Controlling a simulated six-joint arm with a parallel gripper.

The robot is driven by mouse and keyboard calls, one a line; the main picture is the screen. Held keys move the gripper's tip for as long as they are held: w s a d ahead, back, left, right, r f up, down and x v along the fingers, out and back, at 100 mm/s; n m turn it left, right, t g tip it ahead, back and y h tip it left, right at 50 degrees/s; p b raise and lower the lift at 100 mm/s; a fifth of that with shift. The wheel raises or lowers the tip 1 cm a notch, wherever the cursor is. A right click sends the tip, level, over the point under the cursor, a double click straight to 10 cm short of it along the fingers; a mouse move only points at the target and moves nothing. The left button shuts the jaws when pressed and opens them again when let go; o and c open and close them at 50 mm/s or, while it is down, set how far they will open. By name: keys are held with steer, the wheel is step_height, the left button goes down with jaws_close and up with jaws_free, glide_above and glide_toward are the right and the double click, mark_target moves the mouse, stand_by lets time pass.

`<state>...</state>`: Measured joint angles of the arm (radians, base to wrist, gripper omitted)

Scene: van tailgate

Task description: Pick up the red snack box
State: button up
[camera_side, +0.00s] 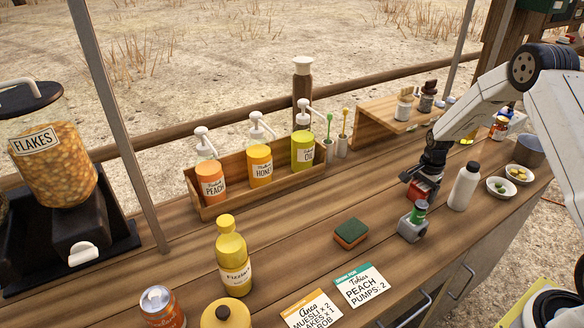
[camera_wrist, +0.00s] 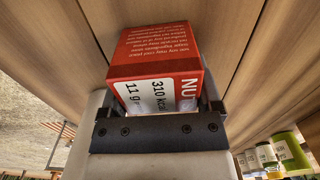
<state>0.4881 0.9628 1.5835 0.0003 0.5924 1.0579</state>
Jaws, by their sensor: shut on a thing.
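The red snack box (camera_side: 421,190) is in my gripper (camera_side: 421,178), low over the wooden counter, in the side view. In the wrist view the red box (camera_wrist: 155,55) fills the upper middle, with a white label panel reading "310 kcal" and "11 g". My gripper (camera_wrist: 160,125) is shut on it, though the fingertips are mostly hidden by the box. The box's lower edge is close to the counter; I cannot tell whether it touches.
A grey holder with a green-topped item (camera_side: 413,222) stands just in front of the box. A white bottle (camera_side: 464,187) and two small bowls (camera_side: 501,187) are to the right. A sponge (camera_side: 351,233) lies to the left. A wooden pump-bottle rack (camera_side: 220,207) stands farther left.

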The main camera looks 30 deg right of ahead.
steer(key=shift+r, duration=0.1)
steer(key=shift+r, duration=0.75)
steer(key=s+a+r, duration=0.2)
steer(key=s+r, duration=0.3)
steer(key=s, duration=0.1)
steer(key=s+a+r, duration=0.3)
steer(key=s+r, duration=0.3)
steer(key=s, duration=0.1)
steer(key=shift+a+r, duration=0.15)
steer(key=shift+a, duration=0.1)
